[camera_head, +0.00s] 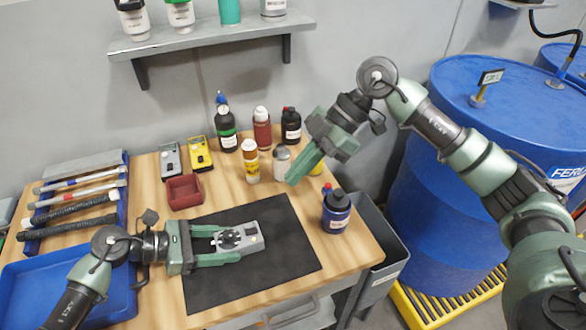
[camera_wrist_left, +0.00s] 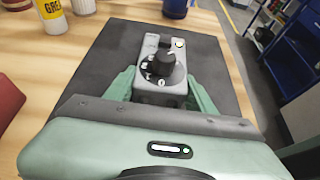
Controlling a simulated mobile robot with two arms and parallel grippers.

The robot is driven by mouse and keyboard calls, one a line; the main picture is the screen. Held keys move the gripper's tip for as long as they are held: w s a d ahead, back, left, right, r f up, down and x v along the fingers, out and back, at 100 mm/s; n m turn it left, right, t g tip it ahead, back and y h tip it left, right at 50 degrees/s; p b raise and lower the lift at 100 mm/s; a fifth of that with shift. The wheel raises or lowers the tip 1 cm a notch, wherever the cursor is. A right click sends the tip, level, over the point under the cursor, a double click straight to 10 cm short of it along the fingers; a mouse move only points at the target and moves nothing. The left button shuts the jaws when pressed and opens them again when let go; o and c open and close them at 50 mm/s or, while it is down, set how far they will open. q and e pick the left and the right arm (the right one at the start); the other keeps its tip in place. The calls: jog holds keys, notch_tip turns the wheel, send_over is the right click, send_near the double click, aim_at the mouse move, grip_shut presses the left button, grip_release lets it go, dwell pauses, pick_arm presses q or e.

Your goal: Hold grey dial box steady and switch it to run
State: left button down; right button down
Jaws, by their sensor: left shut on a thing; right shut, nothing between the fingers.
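The grey dial box (camera_head: 248,238) lies on the black mat (camera_head: 210,290) on the wooden table. Its round black dial and marks face up; in the left wrist view the box (camera_wrist_left: 174,97) shows a black knob (camera_wrist_left: 158,66) and a yellow-ringed spot near its far end. My left gripper (camera_head: 222,244) is shut on the box, with one green finger along each side; its fingers also show in the left wrist view (camera_wrist_left: 160,92). My right gripper (camera_head: 297,172) is shut and empty, raised in the air behind the mat, to the upper right of the box and apart from it.
A dark blue bottle (camera_head: 336,212) stands right of the mat. Several bottles and a yellow-labelled can (camera_head: 251,162) stand behind it. A blue tray (camera_head: 30,285) is left.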

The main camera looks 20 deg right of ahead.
pick_arm(q)
jog(key=shift+c, duration=2.2)
grip_release()
